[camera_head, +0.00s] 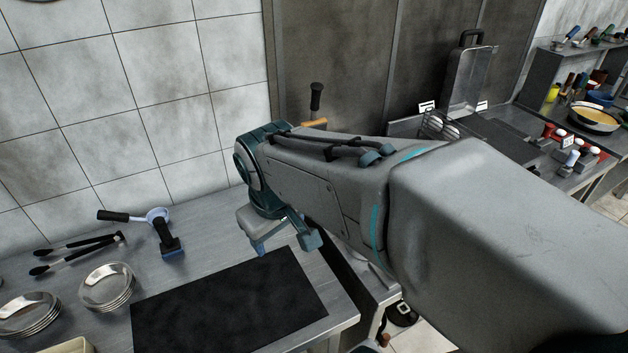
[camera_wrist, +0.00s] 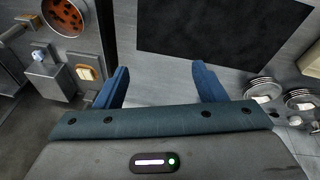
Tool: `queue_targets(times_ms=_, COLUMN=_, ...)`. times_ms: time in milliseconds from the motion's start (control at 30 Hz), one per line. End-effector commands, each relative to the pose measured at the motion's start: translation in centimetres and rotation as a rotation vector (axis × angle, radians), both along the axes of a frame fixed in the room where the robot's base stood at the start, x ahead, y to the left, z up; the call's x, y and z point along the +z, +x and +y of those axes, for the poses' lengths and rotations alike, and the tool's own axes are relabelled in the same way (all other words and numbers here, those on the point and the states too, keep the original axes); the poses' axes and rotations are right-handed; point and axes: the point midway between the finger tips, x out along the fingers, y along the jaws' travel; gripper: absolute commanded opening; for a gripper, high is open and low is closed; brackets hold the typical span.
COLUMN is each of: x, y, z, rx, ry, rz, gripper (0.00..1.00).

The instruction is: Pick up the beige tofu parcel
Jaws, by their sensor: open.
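I cannot make out the beige tofu parcel with certainty. A small tan-and-white block (camera_wrist: 88,73) lies on a grey surface at the left of the wrist view; I cannot tell whether it is the parcel. My gripper (camera_head: 283,243) is in the air by the black mat's (camera_head: 228,308) back right edge. In the wrist view the two blue fingers of my gripper (camera_wrist: 161,70) stand wide apart with nothing between them. My arm hides much of the middle of the head view.
Stacked steel plates (camera_head: 107,287), black tongs (camera_head: 78,247) and a blue-headed brush (camera_head: 170,240) are on the steel counter at left. A beige edge (camera_head: 70,346) shows at the bottom. A wall stands behind. The mat is bare. A second counter with a pan (camera_head: 595,118) is at right.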

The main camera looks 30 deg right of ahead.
Motion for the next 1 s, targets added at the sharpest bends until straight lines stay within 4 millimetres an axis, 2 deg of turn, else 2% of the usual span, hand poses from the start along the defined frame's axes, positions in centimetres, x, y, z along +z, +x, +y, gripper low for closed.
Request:
queue_targets(times_ms=33, x=-0.9, y=1.6, z=-0.9, rx=0.037, ry=-0.043, rz=0.037, gripper=0.64)
queue_targets(times_ms=200, x=-2.8, y=6.5, z=-4.4, rx=0.178, ry=-0.199, rz=0.151, gripper=0.64)
queue_targets(times_ms=500, x=-7.8, y=15.3, z=-9.5, rx=0.466, ry=-0.482, rz=0.388, gripper=0.64)
queue_targets(times_ms=800, x=-14.3, y=23.8, z=-13.6, rx=0.768, ry=-0.777, rz=0.679, gripper=0.64)
queue_targets(times_ms=1000, x=-18.5, y=28.6, z=-15.3, rx=0.952, ry=-0.958, rz=0.879, gripper=0.64)
